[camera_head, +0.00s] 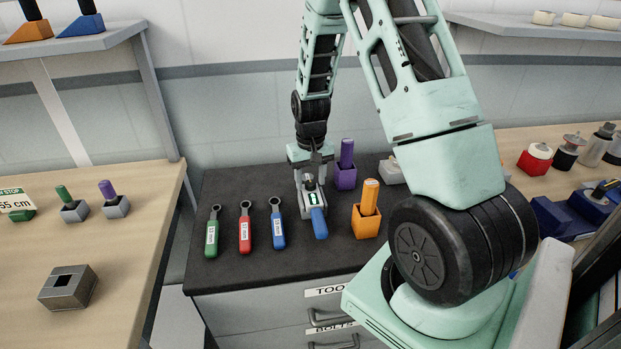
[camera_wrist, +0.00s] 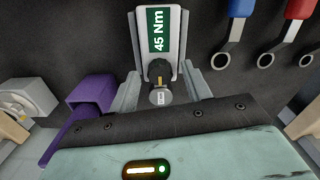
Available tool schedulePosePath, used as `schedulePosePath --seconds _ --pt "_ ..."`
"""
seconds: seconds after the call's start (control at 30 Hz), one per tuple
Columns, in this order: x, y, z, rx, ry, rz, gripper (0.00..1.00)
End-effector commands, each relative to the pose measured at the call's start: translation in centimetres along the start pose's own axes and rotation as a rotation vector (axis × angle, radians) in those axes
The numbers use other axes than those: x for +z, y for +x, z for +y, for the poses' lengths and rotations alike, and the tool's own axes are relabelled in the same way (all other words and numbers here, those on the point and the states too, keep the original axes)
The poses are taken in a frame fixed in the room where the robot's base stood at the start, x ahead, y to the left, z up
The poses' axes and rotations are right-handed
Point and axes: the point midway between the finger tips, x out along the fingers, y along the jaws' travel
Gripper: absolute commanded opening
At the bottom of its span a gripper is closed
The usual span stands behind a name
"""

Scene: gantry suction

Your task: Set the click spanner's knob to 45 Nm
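The click spanner (camera_head: 319,222) has a blue handle and lies in a grey holder on the dark bench top. Its green plate (camera_wrist: 158,31) reads "45 Nm" in the wrist view. The dark knob (camera_wrist: 158,72) sits at the plate's lower end, with a yellowish mark on it and a small light-coloured tag below. My gripper (camera_head: 312,176) is over the knob end of the spanner. In the wrist view its two grey fingers (camera_wrist: 160,88) stand apart, one on each side of the knob, with visible gaps.
Green, red (camera_head: 245,228) and blue ring spanners lie left of the click spanner. A purple block (camera_head: 346,176) and an orange block (camera_head: 366,221), each with a handle, stand to its right. The bench top's front left is clear.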

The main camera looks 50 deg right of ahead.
Motion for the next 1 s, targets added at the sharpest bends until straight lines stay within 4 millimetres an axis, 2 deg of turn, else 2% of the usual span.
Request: schedulePosePath --seconds 0.2,0.37,0.8,1.0 --pt "0.0 -0.2 0.0 0.000 0.000 0.000 0.49" --pt "-0.1 -2.1 0.0 0.000 0.000 0.004 0.49" --pt "-0.1 -12.2 0.0 0.000 0.001 0.007 0.49" --pt "-0.1 -15.6 0.0 0.000 0.000 0.003 0.49"
